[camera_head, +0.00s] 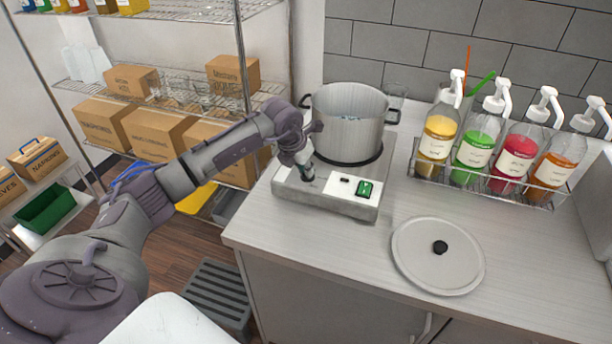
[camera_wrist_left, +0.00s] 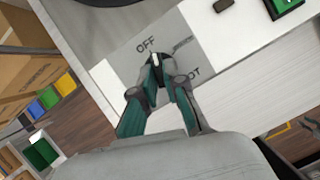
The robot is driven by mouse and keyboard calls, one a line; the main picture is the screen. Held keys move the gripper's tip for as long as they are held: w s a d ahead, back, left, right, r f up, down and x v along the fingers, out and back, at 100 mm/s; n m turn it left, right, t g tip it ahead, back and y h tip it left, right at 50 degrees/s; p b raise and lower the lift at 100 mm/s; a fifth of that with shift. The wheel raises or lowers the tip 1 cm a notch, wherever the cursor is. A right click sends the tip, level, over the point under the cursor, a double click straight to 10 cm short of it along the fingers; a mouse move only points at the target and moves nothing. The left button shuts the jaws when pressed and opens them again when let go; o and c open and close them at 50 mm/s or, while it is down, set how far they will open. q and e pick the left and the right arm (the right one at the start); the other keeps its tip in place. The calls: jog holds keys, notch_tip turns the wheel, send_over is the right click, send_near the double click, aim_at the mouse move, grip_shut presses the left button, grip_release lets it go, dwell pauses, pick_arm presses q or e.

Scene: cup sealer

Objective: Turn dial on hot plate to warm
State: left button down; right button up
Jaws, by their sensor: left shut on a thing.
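The hot plate (camera_head: 325,205) stands at the left end of the counter, with a steel pot (camera_head: 348,130) on top. My left gripper (camera_head: 306,174) is at the left of its front control panel. In the left wrist view the gripper (camera_wrist_left: 157,72) is shut on the dial (camera_wrist_left: 156,61), which shows a white mark. The panel (camera_wrist_left: 196,62) reads "OFF" above left of the dial and what looks like "HOT" at lower right, partly hidden by a finger. A further label at upper right is too blurred to read. My right gripper is not in view.
A green switch (camera_head: 364,189) sits on the panel's right. A pot lid (camera_head: 437,256) lies on the counter in front. A wire rack (camera_head: 484,187) of syrup bottles stands at the right. Shelves with boxes (camera_head: 160,134) stand at the left.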

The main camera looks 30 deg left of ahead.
pick_arm(q)
jog(key=m+b, duration=0.1)
jog(key=m+h+b, duration=0.1)
jog(key=m, duration=0.1)
jog(key=m+b, duration=0.1)
jog(key=b, duration=0.1)
jog(key=shift+w+a+f+m+h, duration=0.1)
jog(key=shift+w+a+m+h, duration=0.05)
jog(key=shift+a+m+h, duration=0.15)
jog(key=m+b, duration=0.1)
jog(key=m, duration=0.1)
jog(key=shift+m+g+h, duration=0.3)
jog(key=shift+g+h, duration=0.1)
jog(key=shift+w+a+m+g+h+b, duration=0.1)
jog(key=shift+m+g+h+b, duration=0.25)
jog(key=shift+m, duration=0.4)
jog(key=shift+w+a+m+g+h+b, duration=0.15)
jog(key=shift+m+b, duration=0.25)
jog(key=shift+m, duration=0.35)
jog(key=shift+s+d, duration=0.1)
jog(key=c, duration=1.2)
grip_release()
jog(key=v, duration=1.2)
